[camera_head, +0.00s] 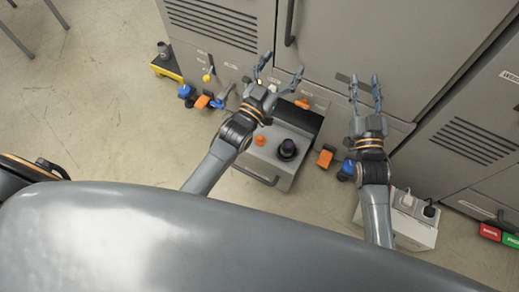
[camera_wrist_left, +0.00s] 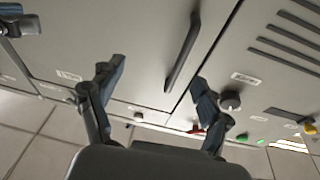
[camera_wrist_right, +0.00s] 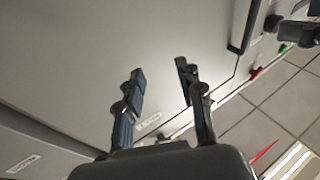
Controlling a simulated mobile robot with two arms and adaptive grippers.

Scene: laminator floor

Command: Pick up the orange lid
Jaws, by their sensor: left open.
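Several small orange pieces show in the head view, and I cannot tell for sure which is the lid. An orange block (camera_head: 325,157) lies on the floor right of a grey box, and another orange block (camera_head: 203,101) lies among blue parts at the left. An orange knob-like piece (camera_head: 260,140) is on the grey box, and one more orange piece (camera_head: 302,103) is at its back. My left gripper (camera_head: 281,70) is open and empty above the box's back edge, before the cabinet. My right gripper (camera_head: 365,84) is open and empty, beyond the right orange block.
Grey cabinets (camera_head: 405,45) with handles stand close beyond both grippers. The grey box (camera_head: 262,160) carries a black knob (camera_head: 288,149). A white socket block (camera_head: 408,230) is at the right, and a yellow-edged item (camera_head: 167,68) at the left. The left floor is mostly clear.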

